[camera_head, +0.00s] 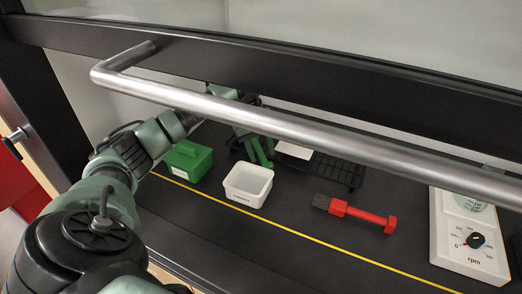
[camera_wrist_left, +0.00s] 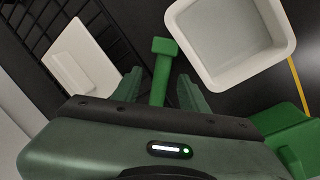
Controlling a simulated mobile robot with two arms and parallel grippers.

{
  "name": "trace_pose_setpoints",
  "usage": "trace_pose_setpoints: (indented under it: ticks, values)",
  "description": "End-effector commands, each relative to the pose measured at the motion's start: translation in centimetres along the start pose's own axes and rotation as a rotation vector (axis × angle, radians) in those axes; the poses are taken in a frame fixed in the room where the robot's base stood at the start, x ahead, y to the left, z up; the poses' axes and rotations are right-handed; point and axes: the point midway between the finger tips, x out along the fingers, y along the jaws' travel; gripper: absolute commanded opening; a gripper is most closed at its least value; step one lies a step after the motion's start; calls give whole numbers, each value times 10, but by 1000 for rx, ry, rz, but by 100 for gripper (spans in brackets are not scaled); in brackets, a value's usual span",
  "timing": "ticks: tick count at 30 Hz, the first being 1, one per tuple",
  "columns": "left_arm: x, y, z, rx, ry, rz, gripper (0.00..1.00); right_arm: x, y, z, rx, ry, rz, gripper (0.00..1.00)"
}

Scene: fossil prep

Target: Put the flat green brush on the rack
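The green brush (camera_wrist_left: 161,68) shows in the left wrist view as a straight handle with a square end block. Its bristle end is hidden behind my gripper body. My left gripper (camera_wrist_left: 160,82) is open, with one finger on each side of the handle and a gap visible on both sides. In the head view the left gripper (camera_head: 260,150) is behind the metal bar, between the white tub and the rack. The black wire rack (camera_head: 345,172) stands to its right; its grid also shows in the left wrist view (camera_wrist_left: 25,25). My right gripper is not in view.
A white tub (camera_head: 248,184) and a green box (camera_head: 187,160) stand left of the rack. A white flat piece (camera_head: 294,150) is at the rack. A red brush (camera_head: 356,213) and a white rpm dial unit (camera_head: 468,236) are rightward. A metal bar (camera_head: 300,128) crosses in front.

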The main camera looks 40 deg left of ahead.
Motion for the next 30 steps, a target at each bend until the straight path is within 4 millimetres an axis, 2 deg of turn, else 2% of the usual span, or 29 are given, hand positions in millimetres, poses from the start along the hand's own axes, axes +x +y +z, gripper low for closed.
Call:
trace_pose_setpoints:
  ticks: [11, 14, 24, 30]
  values:
    - [-7, 0, -1, -1, 3, 1, 42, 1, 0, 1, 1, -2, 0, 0]
    - [-21, 1, -1, -1, 3, 3, 42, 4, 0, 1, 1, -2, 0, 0]
    - [-92, 1, -1, -1, 3, 4, 42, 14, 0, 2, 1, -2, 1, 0]
    - [-116, 1, 0, 0, 1, 1, 42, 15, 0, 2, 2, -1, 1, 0]
